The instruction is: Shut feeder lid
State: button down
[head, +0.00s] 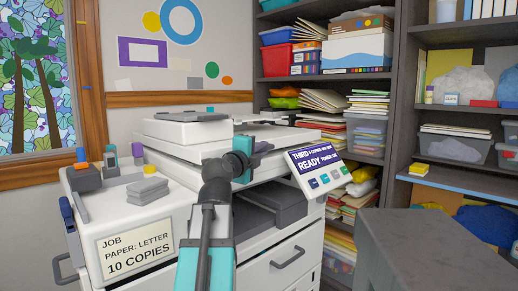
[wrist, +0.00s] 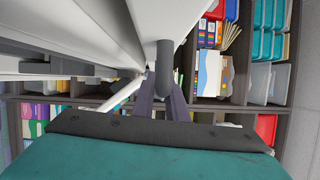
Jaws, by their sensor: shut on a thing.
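The copier (head: 165,185) stands in the middle of the head view. Its white feeder (head: 185,131) is on top, behind my arm; I cannot tell exactly how far its lid stands open. In the wrist view a white panel (wrist: 157,17), apparently the lid, carries a grey rounded bar like a handle (wrist: 164,62). My gripper (wrist: 163,98) is shut on this handle, with a dark finger on each side of it. In the head view my gripper (head: 262,147) is at the right front of the feeder, largely hidden by my wrist.
A tilted control panel (head: 316,168) reading READY is close to the right of my gripper. Small items, including a grey stack (head: 148,190), lie on the copier's left top. Full shelves (head: 395,60) stand behind and right. A grey block-like surface (head: 425,240) fills the lower right.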

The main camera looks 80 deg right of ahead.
jog(key=shift+f+b, duration=0.3)
jog(key=shift+f, duration=0.5)
jog(key=shift+w+r, duration=0.1)
jog(key=c, duration=1.8)
grip_release()
jog(key=shift+o, duration=0.2)
jog(key=shift+a, duration=0.1)
jog(key=b+v, duration=0.6)
jog(key=v, duration=0.7)
jog(key=shift+a, duration=0.3)
jog(key=shift+r, duration=0.1)
